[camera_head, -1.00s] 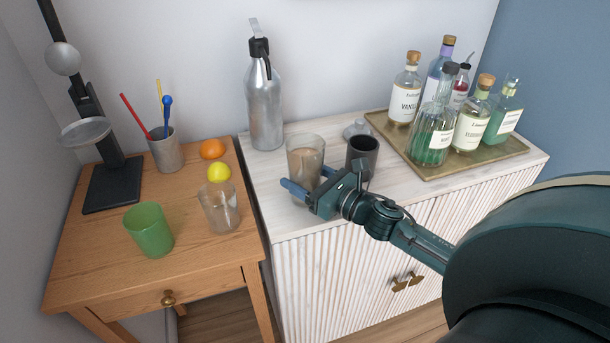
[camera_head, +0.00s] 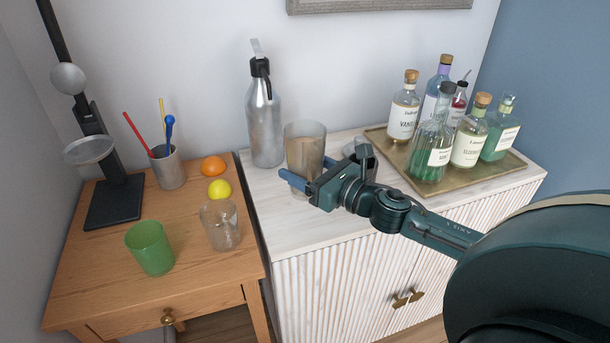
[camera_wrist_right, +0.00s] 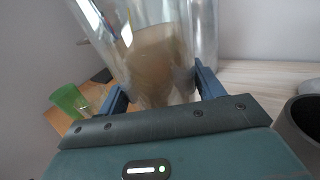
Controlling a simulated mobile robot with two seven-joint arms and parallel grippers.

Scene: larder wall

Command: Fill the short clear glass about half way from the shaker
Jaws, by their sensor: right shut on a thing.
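The shaker (camera_head: 304,148), a tall see-through tumbler with brownish liquid, is in my right gripper (camera_head: 308,173). The gripper is shut on its lower part, and the shaker stands near upright, apparently just above the pale cabinet top. In the right wrist view the shaker (camera_wrist_right: 155,55) fills the space between the fingers (camera_wrist_right: 160,82). The short clear glass (camera_head: 221,226) stands upright on the wooden table, left of and nearer than the shaker. It looks empty. My left gripper is not in view.
A green glass (camera_head: 150,248), a lemon (camera_head: 219,189) and an orange (camera_head: 213,166) surround the short glass. A silver bottle (camera_head: 265,125) stands behind the shaker. A dark cup (camera_head: 371,163) is partly hidden behind my right gripper. A tray (camera_head: 440,187) holds several bottles.

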